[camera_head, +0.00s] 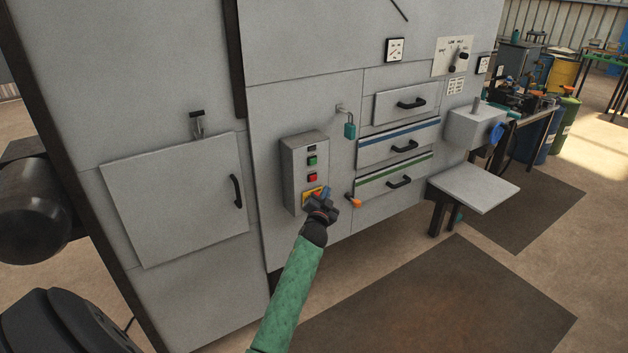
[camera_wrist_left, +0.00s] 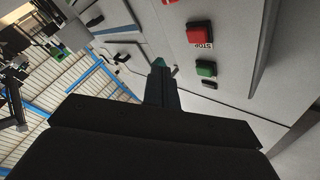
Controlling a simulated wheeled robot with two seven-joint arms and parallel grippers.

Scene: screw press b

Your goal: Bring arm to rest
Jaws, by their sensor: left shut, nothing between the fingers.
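My left arm, in a green sleeve, comes up from the bottom of the head view. Its gripper (camera_head: 325,200) is shut and empty in front of the lower part of the grey button box (camera_head: 293,178). The gripper partly hides a yellow panel with a control at the bottom of the box. Whether it touches the box cannot be told. In the left wrist view the shut fingers (camera_wrist_left: 159,68) point toward the cabinet front. The red stop button (camera_wrist_left: 199,32) and green button (camera_wrist_left: 206,69) show to their right. My right gripper is not in view.
A cabinet door (camera_head: 175,200) with a black handle is left of the box. Drawers (camera_head: 397,150), a teal padlock (camera_head: 349,130) and an orange-tipped lever (camera_head: 353,201) are to the right. A grey shelf (camera_head: 475,187) juts out farther right. The floor mat (camera_head: 440,300) in front is clear.

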